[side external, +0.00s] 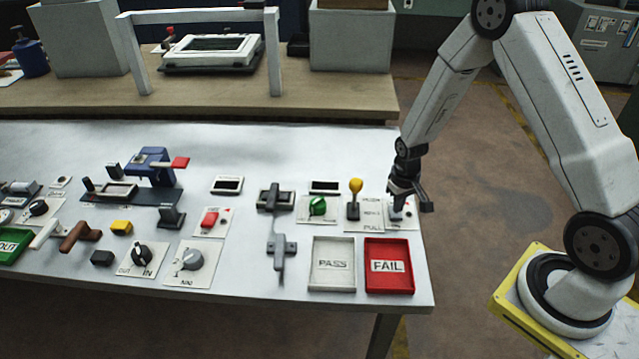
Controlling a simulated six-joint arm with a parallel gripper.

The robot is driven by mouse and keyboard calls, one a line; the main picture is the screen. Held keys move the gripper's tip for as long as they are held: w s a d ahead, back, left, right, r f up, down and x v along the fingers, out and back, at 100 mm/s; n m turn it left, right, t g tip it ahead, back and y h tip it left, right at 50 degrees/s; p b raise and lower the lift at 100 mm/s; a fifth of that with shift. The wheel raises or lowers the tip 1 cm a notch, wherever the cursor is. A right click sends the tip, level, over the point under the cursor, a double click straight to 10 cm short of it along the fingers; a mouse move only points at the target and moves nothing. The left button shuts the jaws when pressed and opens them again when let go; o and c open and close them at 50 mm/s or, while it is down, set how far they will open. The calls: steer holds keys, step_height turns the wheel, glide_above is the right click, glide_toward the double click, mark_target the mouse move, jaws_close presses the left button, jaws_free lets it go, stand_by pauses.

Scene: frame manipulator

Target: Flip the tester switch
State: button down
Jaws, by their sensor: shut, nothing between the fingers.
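My gripper (407,200) is shut and empty, low over the right end of the white table. It is at a small light panel (403,222) that carries a control. The gripper covers most of this control, so I cannot tell its position or whether I touch it. No label reading "tester" is legible in this view, so I cannot confirm which control is the tester switch. Left of the gripper stands a yellow-knobbed lever (355,186) on a lettered plate, upright.
A white PASS tray (333,283) and a red FAIL tray (389,284) lie in front of the gripper. A wooden bench (330,105) stands behind.

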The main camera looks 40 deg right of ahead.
mark_target(397, 216)
steer(key=shift+f, duration=1)
stand_by(0.8)
steer(key=shift+r, duration=3.55)
steer(key=shift+r, duration=0.1)
steer(key=shift+a+r, duration=0.2)
steer(key=s+a+r+n+t, duration=0.2)
steer(key=s+a+r+n, duration=0.1)
steer(key=s+a+r, duration=0.6)
step_height(397, 216, up, 3)
steer(key=shift+s+a+f+t, duration=0.1)
steer(key=shift+s+a+t, duration=0.15)
steer(key=shift+a, duration=0.75)
